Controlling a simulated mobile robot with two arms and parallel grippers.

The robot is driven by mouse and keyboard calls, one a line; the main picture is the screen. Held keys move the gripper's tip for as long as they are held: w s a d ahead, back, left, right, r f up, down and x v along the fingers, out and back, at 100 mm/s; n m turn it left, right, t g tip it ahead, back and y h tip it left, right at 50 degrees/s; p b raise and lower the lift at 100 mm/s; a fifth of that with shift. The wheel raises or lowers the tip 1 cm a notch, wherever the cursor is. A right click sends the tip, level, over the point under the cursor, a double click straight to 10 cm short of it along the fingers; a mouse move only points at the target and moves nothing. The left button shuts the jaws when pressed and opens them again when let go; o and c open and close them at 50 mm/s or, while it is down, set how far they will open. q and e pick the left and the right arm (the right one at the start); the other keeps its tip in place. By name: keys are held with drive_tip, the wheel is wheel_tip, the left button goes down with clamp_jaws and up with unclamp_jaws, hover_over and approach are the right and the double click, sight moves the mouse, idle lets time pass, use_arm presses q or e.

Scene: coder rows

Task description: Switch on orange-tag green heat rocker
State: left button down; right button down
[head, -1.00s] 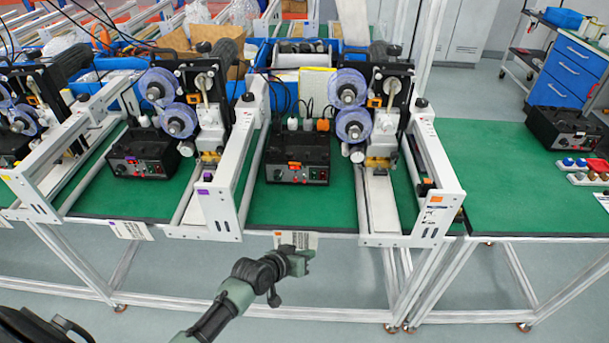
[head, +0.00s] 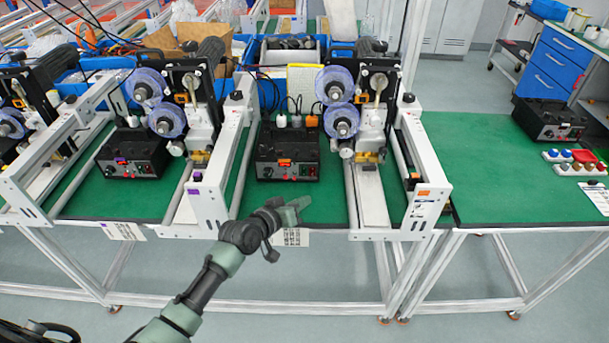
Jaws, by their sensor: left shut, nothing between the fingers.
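The black control box with the orange tag (head: 285,162) stands on the green bench mat (head: 300,206), left of a reel machine. Small controls sit on its front panel, with a greenish one, likely the green heat rocker (head: 307,171), at the right. It is too small to tell whether the rocker is on or off. My left gripper (head: 301,204) is shut and empty. In the picture it is below and in front of the box, over the bench's front edge, apart from the panel. My right gripper is not in view.
A similar box with a purple tag (head: 121,160) stands to the left. White frame rails (head: 229,170) flank the orange-tag box. The reel machine (head: 360,110) stands at its right. Another black box (head: 548,120) and several coloured buttons (head: 575,160) are on the right bench.

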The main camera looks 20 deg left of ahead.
sight(304, 171)
use_arm(q)
drive_tip(key=w+b, duration=0.2)
drive_tip(key=w+a+f+b, duration=0.1)
drive_tip(key=w+b, duration=0.1)
drive_tip(key=w+a+b, duration=0.1)
drive_tip(key=w+b, duration=0.1)
drive_tip(key=shift+w+f, duration=0.25)
drive_tip(key=shift+w, duration=0.15)
drive_tip(key=shift+w+a+b, duration=0.15)
drive_tip(key=shift+w+b, duration=0.45)
drive_tip(key=shift+b, duration=0.1)
drive_tip(key=shift+w+r, duration=0.1)
drive_tip(key=shift+w, duration=0.1)
drive_tip(key=shift+a, duration=0.1)
idle(0.9)
drive_tip(key=shift+w+a+b, duration=0.1)
drive_tip(key=shift+w+b, duration=0.3)
drive_tip(key=shift+w+a+b, duration=0.1)
drive_tip(key=shift+w+b, duration=0.2)
drive_tip(key=shift+b, duration=0.05)
idle(0.4)
drive_tip(key=shift+s, duration=0.1)
